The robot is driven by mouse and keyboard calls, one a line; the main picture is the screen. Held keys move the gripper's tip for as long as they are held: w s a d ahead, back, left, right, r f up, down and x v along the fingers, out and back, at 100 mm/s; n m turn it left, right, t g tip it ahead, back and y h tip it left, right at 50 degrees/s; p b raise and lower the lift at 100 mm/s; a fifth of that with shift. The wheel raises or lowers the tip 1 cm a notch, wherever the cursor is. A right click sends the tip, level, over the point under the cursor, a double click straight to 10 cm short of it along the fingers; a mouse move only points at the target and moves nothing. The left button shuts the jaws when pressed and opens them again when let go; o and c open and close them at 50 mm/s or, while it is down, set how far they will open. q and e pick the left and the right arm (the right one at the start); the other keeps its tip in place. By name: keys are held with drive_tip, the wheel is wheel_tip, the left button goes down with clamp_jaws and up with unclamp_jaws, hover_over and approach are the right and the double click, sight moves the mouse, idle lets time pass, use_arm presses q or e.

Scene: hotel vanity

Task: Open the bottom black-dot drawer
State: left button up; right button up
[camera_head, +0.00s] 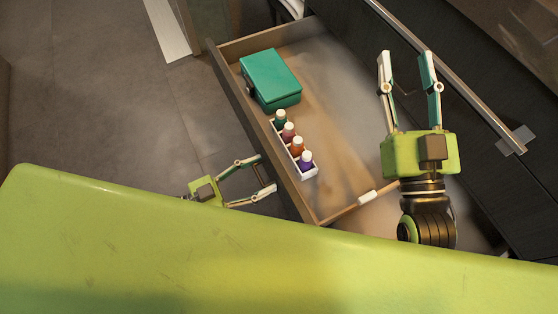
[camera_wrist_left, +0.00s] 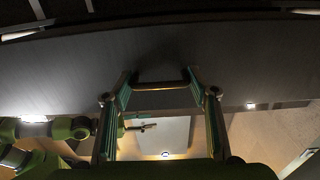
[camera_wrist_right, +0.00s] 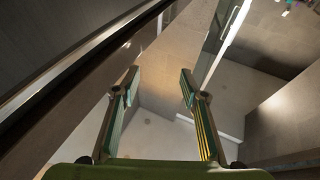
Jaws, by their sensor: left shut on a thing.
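A wooden drawer (camera_head: 335,130) stands pulled out in the head view, open at the top. My left gripper (camera_head: 266,173) is low at the outer side of its front panel. My right gripper (camera_head: 407,65) is open and empty, above the right part of the drawer near the cabinet. It also shows open in the right wrist view (camera_wrist_right: 158,80). No black dot can be made out.
The drawer holds a green box (camera_head: 271,78) and a white rack (camera_head: 309,174) of several small bottles. A long metal handle (camera_head: 450,75) runs along the dark cabinet front (camera_head: 510,100) at right. Grey floor (camera_head: 110,110) is clear at left.

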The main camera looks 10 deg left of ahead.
use_arm(q)
drive_tip(key=v, duration=0.6)
drive_tip(key=shift+s+d+f+p, duration=0.2)
drive_tip(key=shift+s+p, duration=0.1)
drive_tip(key=shift+p, duration=0.15)
use_arm(e)
wheel_tip(320, 180, down, 7)
drive_tip(key=g+h, duration=0.1)
drive_tip(key=g, duration=0.2)
drive_tip(key=shift+w+d+r, duration=0.2)
drive_tip(key=shift+w+d, duration=0.1)
drive_tip(key=shift+w, duration=0.15)
use_arm(q)
drive_tip(key=o, duration=1.4)
drive_tip(key=shift+r, duration=0.1)
drive_tip(key=shift+w+a, duration=0.1)
drive_tip(key=shift+a, duration=0.05)
drive_tip(key=v, duration=1.2)
